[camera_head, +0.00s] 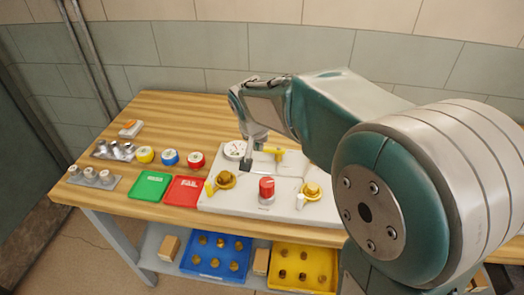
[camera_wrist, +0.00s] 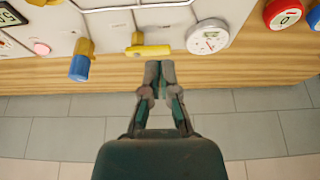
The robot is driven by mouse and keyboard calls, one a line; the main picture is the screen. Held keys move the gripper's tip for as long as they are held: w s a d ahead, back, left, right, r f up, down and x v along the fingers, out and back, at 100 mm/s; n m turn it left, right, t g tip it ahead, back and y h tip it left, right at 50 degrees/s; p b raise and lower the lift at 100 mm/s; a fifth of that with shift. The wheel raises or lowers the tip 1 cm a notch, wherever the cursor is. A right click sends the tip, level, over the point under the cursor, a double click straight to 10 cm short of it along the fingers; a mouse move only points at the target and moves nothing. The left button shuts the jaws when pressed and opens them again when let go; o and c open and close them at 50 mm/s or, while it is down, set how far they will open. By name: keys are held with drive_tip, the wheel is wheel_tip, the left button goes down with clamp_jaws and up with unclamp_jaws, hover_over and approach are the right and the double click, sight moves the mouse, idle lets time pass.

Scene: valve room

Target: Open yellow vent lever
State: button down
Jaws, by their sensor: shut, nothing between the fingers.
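The yellow vent lever (camera_wrist: 150,50) sits on the pale panel (camera_wrist: 112,35) near its edge in the wrist view. Its handle lies flat, pointing from its hub towards the round gauge (camera_wrist: 207,39). In the head view the lever (camera_head: 279,153) shows at the back of the panel (camera_head: 240,198), right of my gripper (camera_head: 246,166). In the wrist view my gripper (camera_wrist: 160,70) is shut and empty. Its fingertips appear just below the lever's handle, beyond the panel edge; a gap shows, but depth is hard to judge.
A blue-handled valve (camera_wrist: 80,65) is left of the lever in the wrist view. The head view shows a red knob (camera_head: 267,187) and brass valves (camera_head: 225,180) on the panel. Green (camera_head: 150,186) and red (camera_head: 186,190) trays lie left. My arm hides the panel's right back.

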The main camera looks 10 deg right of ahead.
sight(272, 149)
drive_tip(key=shift+a+f, duration=0.1)
drive_tip(key=shift+a, duration=0.05)
drive_tip(key=x, duration=0.9)
drive_tip(key=shift+w+d+f, duration=0.1)
drive_tip(key=shift+d+f, duration=0.1)
drive_tip(key=shift+f, duration=0.2)
drive_tip(key=w, duration=0.2)
drive_tip(key=w+d, duration=0.1)
drive_tip(key=shift+w+d, duration=0.2)
drive_tip(key=shift+w, duration=0.2)
